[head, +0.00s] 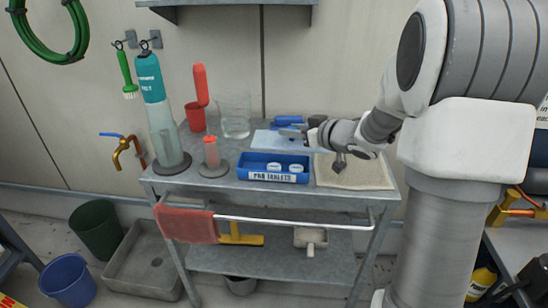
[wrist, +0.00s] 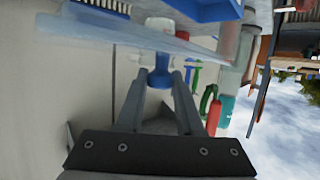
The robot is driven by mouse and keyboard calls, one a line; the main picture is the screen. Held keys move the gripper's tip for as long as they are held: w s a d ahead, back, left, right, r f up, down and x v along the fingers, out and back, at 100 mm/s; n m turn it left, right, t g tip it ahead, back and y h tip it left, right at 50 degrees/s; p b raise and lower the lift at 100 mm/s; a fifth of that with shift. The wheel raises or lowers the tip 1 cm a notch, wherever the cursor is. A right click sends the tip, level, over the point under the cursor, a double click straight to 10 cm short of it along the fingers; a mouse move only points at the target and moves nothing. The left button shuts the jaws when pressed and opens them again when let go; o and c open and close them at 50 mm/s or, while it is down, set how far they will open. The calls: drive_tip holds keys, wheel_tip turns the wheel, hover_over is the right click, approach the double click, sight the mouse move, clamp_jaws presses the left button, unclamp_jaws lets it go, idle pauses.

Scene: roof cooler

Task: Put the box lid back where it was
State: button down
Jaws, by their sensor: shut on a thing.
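The box lid (head: 277,143) is a pale blue flat plate just behind and above the open blue box (head: 243,174). The box has a white label on its front and white round tablets (head: 274,167) inside. My gripper (head: 302,131) reaches in from the right. In the wrist view my gripper (wrist: 161,78) is shut on the lid's blue knob (wrist: 160,76). The lid's plate (wrist: 150,38) spans the upper part there, slightly tilted, and a bit of a blue box (wrist: 205,9) shows beyond it. The gap between lid and box cannot be judged exactly.
A blue-handled brush (head: 288,120) lies behind the lid. A capped red bottle (head: 211,152), a clear beaker (head: 236,118), a red cup (head: 195,117) and a tall teal-topped cylinder (head: 163,125) stand to the left.

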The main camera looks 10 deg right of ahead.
sight(274, 138)
drive_tip(key=a+f, duration=0.1)
drive_tip(key=w+a+f+b, duration=0.1)
drive_tip(key=a, duration=0.1)
drive_tip(key=a+f, duration=0.1)
drive_tip(key=shift+w+a, duration=0.25)
drive_tip(key=shift+w, duration=0.1)
drive_tip(key=shift+f+b, duration=1.2)
drive_tip(key=shift+f, duration=0.8)
drive_tip(key=shift+f, duration=0.25)
drive_tip(key=c, duration=0.6)
unclamp_jaws()
drive_tip(key=shift+o, duration=0.2)
drive_tip(key=shift+r, duration=0.1)
